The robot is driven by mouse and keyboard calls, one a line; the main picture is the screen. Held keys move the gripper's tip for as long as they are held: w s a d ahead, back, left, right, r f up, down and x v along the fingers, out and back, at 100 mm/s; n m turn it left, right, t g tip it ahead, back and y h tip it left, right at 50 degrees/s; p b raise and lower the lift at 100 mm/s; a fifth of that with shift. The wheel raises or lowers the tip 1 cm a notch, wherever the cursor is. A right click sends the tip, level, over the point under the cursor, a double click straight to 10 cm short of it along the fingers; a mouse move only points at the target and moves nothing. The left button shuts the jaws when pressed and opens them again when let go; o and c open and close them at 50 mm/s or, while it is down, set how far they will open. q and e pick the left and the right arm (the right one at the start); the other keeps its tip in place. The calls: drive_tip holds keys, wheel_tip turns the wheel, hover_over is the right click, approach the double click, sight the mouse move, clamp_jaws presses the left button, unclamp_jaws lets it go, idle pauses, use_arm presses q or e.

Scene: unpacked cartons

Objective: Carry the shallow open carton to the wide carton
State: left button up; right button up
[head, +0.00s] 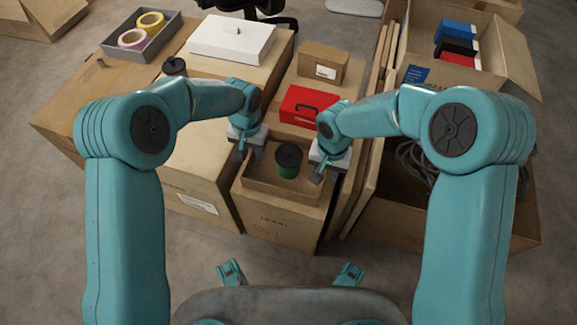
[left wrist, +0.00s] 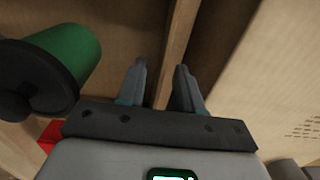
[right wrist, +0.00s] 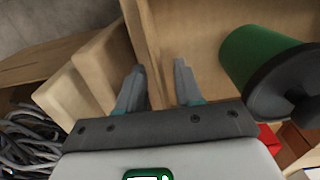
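The shallow open carton (head: 262,178) sits on top of a closed carton (head: 275,222) at the front middle. A green cup with a black lid (head: 288,161) stands inside it. My left gripper (head: 248,155) is at its left wall; in the left wrist view the open fingers (left wrist: 160,88) lie either side of that wall. My right gripper (head: 323,170) is at its right wall; in the right wrist view the open fingers (right wrist: 160,85) straddle that wall with a visible gap. A broad brown carton (head: 100,100) at the left looks like the wide carton.
A grey tray with tape rolls (head: 142,48) and a black-lidded jar (head: 174,66) stand at the left. A white box (head: 232,40) lies behind. A red box (head: 312,106) and small carton (head: 323,64) stand behind the shallow carton. Open cartons and cables (head: 415,165) are right.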

use_arm(q)
clamp_jaws()
use_arm(e)
clamp_jaws()
use_arm(q)
drive_tip(key=shift+r, duration=0.1)
